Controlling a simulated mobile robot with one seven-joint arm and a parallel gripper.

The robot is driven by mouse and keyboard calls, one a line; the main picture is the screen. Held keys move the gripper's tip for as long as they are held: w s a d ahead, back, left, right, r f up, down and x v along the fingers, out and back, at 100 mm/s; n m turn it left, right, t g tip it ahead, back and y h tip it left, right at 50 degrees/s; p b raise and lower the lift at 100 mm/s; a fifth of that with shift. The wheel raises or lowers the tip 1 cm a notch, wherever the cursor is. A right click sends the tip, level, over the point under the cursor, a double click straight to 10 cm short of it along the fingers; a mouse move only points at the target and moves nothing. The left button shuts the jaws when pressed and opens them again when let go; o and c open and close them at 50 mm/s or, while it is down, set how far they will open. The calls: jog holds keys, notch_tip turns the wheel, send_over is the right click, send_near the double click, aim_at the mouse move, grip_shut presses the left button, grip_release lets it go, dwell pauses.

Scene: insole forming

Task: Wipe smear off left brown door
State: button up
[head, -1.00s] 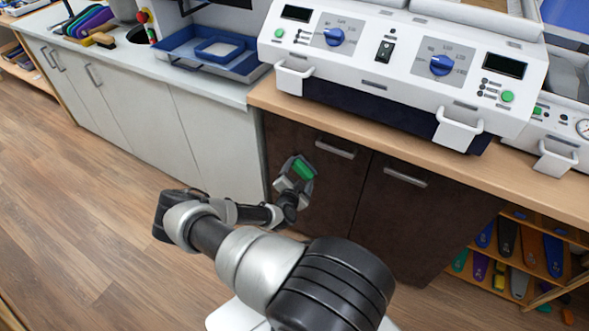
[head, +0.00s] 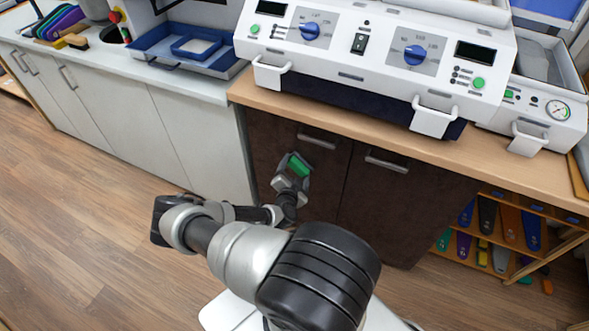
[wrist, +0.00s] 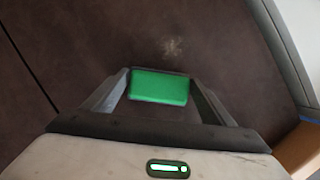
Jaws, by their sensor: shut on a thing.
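The left brown door (head: 275,140) is the dark cabinet door under the white machine, beside the white cabinets. A pale, small smear (wrist: 173,47) shows on it in the wrist view, just above the green block in the picture. My gripper (head: 296,168) is in front of this door, shut on a green block (wrist: 160,87), which looks like a sponge or eraser. The block sits between the two fingers. I cannot tell whether it touches the door. The smear cannot be made out in the head view.
The left door's handle (head: 316,141) sticks out above my gripper. The right brown door (head: 400,215) is beside it, with its own handle (head: 386,164). The wooden counter (head: 350,124) overhangs both. An open shelf of insoles (head: 500,235) stands to the right; the floor at left is clear.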

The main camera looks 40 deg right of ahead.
jog(key=s+a, duration=0.2)
jog(key=a, duration=0.3)
jog(key=shift+s+a+p, duration=0.15)
jog(key=shift+a+p, duration=0.15)
jog(key=shift+p, duration=0.1)
jog(key=shift+a, duration=0.1)
jog(key=shift+s+a, duration=0.3)
jog(key=shift+a, duration=0.35)
jog(key=shift+s+a, duration=0.25)
jog(key=shift+a, duration=0.4)
